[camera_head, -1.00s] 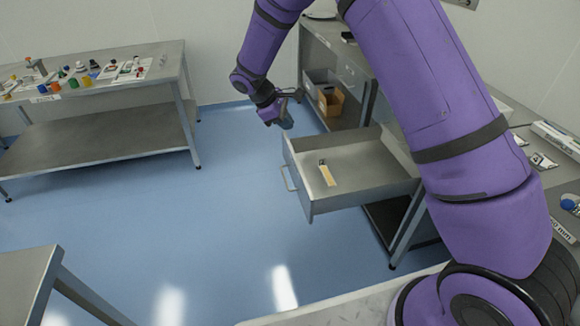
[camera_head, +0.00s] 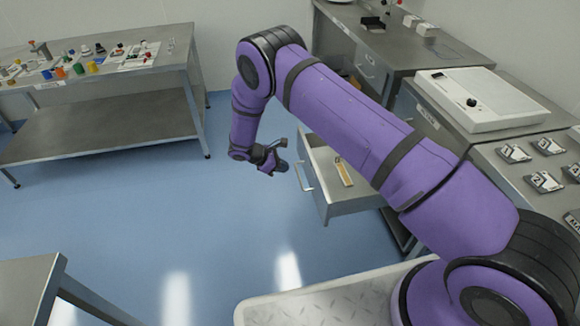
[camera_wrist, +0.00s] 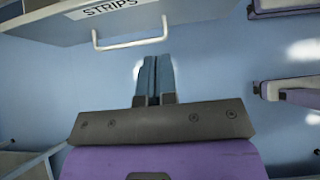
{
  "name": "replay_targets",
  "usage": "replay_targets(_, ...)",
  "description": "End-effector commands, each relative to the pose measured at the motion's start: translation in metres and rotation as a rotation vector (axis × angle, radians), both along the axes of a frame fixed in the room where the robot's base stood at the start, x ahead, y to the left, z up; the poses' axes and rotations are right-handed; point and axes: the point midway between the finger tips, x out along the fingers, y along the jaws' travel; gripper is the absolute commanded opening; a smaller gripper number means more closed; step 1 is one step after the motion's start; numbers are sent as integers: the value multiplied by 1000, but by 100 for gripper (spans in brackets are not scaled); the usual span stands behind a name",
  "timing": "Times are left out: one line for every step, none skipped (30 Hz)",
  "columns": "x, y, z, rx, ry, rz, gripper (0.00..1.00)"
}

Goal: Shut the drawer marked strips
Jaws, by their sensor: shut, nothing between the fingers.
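The open drawer (camera_head: 340,205) sticks out from the right-hand bench in the head view, with a pale strip-like item (camera_head: 343,173) lying inside. In the wrist view the drawer front (camera_wrist: 190,12) carries a label reading STRIPS (camera_wrist: 110,7), with a light bar handle (camera_wrist: 131,44) below it. My arm hides part of the drawer.
A bench (camera_head: 110,73) with small coloured items stands at the back left. The right-hand bench holds a white box-like device (camera_head: 477,98) and several small labelled pieces (camera_head: 514,153). A table corner (camera_head: 30,285) shows at the lower left. Blue floor left of the drawer is clear.

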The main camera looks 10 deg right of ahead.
Motion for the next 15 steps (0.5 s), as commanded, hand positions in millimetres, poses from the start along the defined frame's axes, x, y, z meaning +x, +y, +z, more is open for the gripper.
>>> replay_targets(-1,-8,-6,-2,3,-3,0)
replay_targets(-1,-11,-10,-2,3,-3,0)
replay_targets(-1,-17,-15,-2,3,-2,0)
replay_targets(-1,-21,-18,-2,3,-2,0)
replay_targets(-1,-25,-22,-2,3,-2,0)
replay_targets(-1,-30,-27,-2,3,-2,0)
replay_targets(-1,-35,-31,-1,3,-3,0)
replay_targets(-1,-39,-35,-1,3,-3,0)
replay_targets(-1,-45,-40,-1,3,-3,0)
replay_targets(-1,-49,-43,-2,3,-3,0)
replay_targets(-1,-53,-47,-1,2,-2,0)
replay_targets(-1,-58,-52,-1,2,-2,0)
replay_targets(-1,-62,-56,-1,3,-3,0)
replay_targets(-1,-66,-58,-2,3,-3,0)
replay_targets(0,-73,-55,-1,1,-4,0)
